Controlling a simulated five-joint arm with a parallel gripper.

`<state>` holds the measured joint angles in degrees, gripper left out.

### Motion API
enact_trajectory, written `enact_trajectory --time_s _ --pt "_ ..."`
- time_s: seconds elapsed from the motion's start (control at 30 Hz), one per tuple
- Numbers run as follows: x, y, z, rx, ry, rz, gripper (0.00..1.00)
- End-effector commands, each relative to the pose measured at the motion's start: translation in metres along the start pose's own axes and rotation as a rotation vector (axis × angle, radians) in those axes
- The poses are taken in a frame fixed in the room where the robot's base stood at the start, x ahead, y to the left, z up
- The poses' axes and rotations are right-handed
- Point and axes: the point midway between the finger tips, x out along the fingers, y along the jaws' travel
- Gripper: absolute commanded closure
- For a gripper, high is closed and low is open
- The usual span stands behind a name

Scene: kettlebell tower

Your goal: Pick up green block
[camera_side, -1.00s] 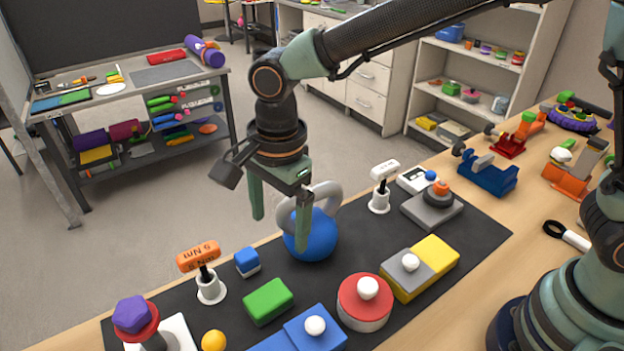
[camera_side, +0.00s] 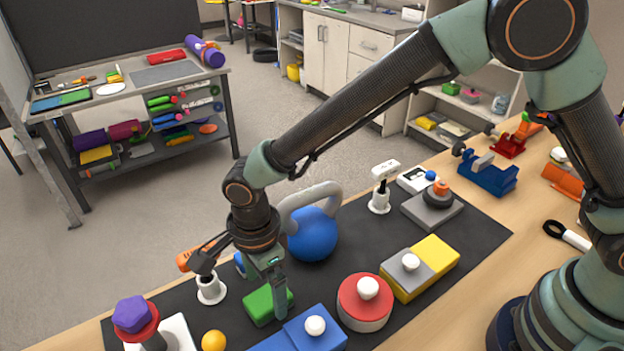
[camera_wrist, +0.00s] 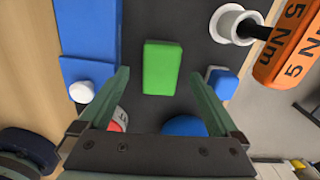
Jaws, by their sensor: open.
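The green block (camera_side: 258,305) lies flat on the black mat (camera_side: 375,240), partly hidden behind my gripper in the side view. In the wrist view the green block (camera_wrist: 162,68) sits whole and clear, ahead of the fingertips and roughly centred between them. My gripper (camera_side: 278,300) is low over the block in the side view, pointing down. In the wrist view my gripper (camera_wrist: 160,80) has its two fingers wide apart with nothing between them.
A blue block with a white knob (camera_side: 315,326) lies close to the right. The orange torque tool's white holder (camera_side: 211,290) and a small blue block (camera_wrist: 222,82) are near. A yellow ball (camera_side: 213,341) and blue kettlebell (camera_side: 312,236) are also close.

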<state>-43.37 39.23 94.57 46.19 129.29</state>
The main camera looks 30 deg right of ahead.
Motion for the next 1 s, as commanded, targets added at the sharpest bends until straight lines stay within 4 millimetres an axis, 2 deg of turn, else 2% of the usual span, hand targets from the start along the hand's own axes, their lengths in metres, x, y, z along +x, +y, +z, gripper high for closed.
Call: enact_trajectory --time_s 0.2,0.53,0.67,0.7,0.77,0.8,1.0 --pt "0.03 0.0 0.003 0.0 0.002 0.002 0.03" --pt "0.036 -0.001 0.003 0.0 0.0 0.0 0.03" --pt "0.035 -0.001 0.003 0.0 0.0 0.0 0.52" --pt "0.035 -0.001 0.003 0.0 0.0 0.0 0.68" --pt "0.035 -0.001 0.003 0.0 0.0 0.0 0.9" --pt "0.035 -0.001 0.003 0.0 0.0 0.0 0.95" --pt "0.035 -0.001 0.003 0.0 0.0 0.0 0.96"
